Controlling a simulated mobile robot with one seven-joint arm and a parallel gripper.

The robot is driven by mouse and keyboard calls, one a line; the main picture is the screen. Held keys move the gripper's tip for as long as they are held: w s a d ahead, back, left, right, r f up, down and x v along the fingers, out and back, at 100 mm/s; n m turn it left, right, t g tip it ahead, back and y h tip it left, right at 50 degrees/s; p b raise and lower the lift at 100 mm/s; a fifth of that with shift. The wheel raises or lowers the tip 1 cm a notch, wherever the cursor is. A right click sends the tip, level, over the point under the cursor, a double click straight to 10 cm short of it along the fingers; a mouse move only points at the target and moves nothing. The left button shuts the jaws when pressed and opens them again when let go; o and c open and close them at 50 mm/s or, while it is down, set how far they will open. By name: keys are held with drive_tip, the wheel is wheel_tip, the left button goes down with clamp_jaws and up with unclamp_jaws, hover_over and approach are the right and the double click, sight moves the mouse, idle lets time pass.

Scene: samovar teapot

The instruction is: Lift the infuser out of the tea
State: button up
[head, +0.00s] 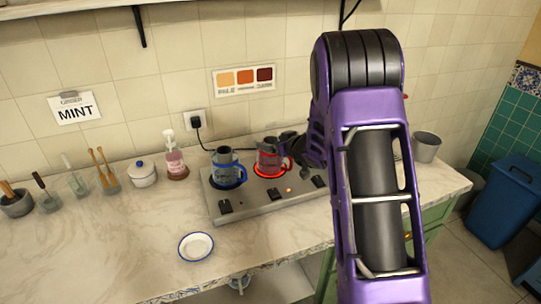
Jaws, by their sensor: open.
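A red pot (269,158) stands on the glowing right burner of a grey hotplate (262,205). A blue pot (227,165) stands on the left burner, which looks dark. I cannot make out the infuser, and the insides of both pots are too small to read. My gripper (287,141), dark and partly hidden by my purple arm, is just right of the red pot's upper part. It is open. I cannot tell whether it touches the pot.
A white blue-rimmed dish (196,247) lies near the counter's front edge. A lidded white pot (142,174), a pump bottle (174,158) and several utensil holders line the wall. A grey cup (426,147) stands right of my arm. The front left counter (100,240) is clear.

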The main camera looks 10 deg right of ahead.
clamp_jaws()
idle(0.4)
drive_tip(key=shift+r, duration=0.15)
